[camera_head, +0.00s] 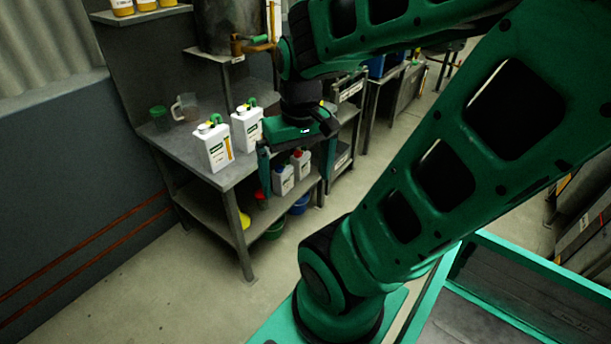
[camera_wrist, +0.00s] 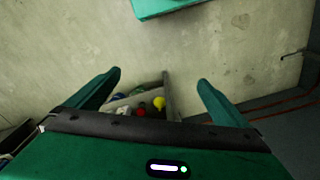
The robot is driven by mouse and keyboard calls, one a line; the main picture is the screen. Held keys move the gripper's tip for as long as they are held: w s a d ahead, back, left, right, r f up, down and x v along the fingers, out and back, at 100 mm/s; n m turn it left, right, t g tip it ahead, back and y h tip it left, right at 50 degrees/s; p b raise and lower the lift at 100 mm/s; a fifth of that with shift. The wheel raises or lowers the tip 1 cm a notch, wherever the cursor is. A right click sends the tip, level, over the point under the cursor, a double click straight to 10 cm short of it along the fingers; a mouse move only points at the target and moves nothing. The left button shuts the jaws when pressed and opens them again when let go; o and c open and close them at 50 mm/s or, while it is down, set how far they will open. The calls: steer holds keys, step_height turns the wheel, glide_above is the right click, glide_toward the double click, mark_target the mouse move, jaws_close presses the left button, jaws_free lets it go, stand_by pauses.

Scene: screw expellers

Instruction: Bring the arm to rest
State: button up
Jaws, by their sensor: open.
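My gripper (camera_head: 296,168) is the green and black end of my arm in the head view, pointing down in front of the metal bench. In the wrist view, my gripper (camera_wrist: 160,85) has its two green fingers wide apart with nothing between them. The arm is folded: its upper link runs across the top of the head view, and its thick lower link slants down to the base. The gripper looks clear of the bench, though the exact gap cannot be told.
The metal bench (camera_head: 183,150) carries two white jugs (camera_head: 213,146) (camera_head: 246,127), a green cup (camera_head: 159,116) and a clear pitcher (camera_head: 185,107). Smaller white jugs (camera_head: 284,180) and colored containers stand on its lower shelf. A wall (camera_head: 70,170) is at left. The floor (camera_head: 160,290) in front is clear.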

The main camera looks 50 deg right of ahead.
steer(key=s, duration=0.1)
steer(key=s+r+m, duration=0.1)
steer(key=s, duration=0.1)
steer(key=shift+s+d+r+g, duration=0.1)
steer(key=shift+s+d+g, duration=0.05)
steer(key=shift+g, duration=0.25)
steer(key=shift+w+f, duration=0.25)
steer(key=shift+w, duration=0.35)
